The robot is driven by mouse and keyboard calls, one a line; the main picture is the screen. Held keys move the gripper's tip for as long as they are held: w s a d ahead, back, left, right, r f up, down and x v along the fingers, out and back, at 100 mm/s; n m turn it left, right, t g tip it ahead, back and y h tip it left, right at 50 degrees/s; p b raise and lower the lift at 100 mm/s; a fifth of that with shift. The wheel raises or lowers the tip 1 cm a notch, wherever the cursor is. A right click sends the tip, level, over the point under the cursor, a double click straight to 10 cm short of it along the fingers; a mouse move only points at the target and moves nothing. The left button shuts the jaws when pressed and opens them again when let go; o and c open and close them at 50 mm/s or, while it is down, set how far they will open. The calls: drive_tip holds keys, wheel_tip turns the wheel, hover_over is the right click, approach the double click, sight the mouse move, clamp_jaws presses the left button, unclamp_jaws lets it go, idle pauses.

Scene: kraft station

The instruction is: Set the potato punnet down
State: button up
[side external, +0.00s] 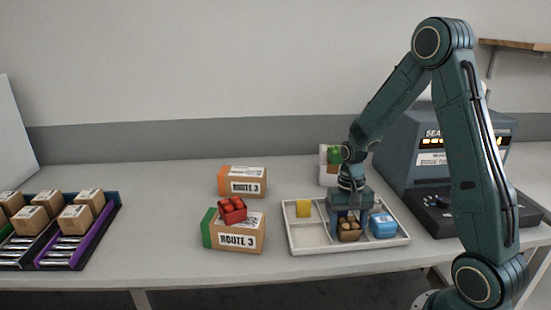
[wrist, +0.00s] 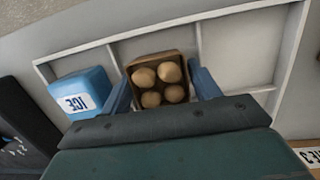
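The potato punnet (side external: 349,235) is a small brown open box with several round tan potatoes. It is over or in a middle compartment of the white divided tray (side external: 307,248); I cannot tell whether its base touches the floor. My gripper (side external: 350,222) points down with a blue finger on each side of the punnet. In the wrist view, the punnet (wrist: 157,80) sits upright between the fingertips of my gripper (wrist: 160,85), which appear to press its sides. The tray's white rim (wrist: 250,6) also shows there.
A blue ICE box (side external: 383,225) stands close beside the punnet, and a yellow block (side external: 304,208) is at the tray's left. Two ROUTE 3 cartons (side external: 242,181) (side external: 238,234) stand left, the nearer with red items (side external: 232,210) on top. A dark scale (side external: 430,160) stands behind right.

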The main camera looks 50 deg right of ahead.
sight(346, 219)
drive_tip(key=shift+r, duration=0.15)
wheel_tip(346, 219, up, 12)
drive_tip(key=w+d, duration=0.1)
drive_tip(key=shift+w+d, duration=0.15)
idle(0.7)
idle(0.5)
drive_tip(key=s+a+r+n+t+h, duration=0.1)
drive_tip(key=s+a+r+n+t, duration=0.5)
drive_tip(key=s+a+r+n, duration=0.3)
drive_tip(key=s+a+r, duration=0.1)
drive_tip(key=s+a, duration=0.3)
drive_tip(key=a, duration=0.2)
drive_tip(key=shift+s+t, duration=0.2)
drive_tip(key=shift+t, duration=0.2)
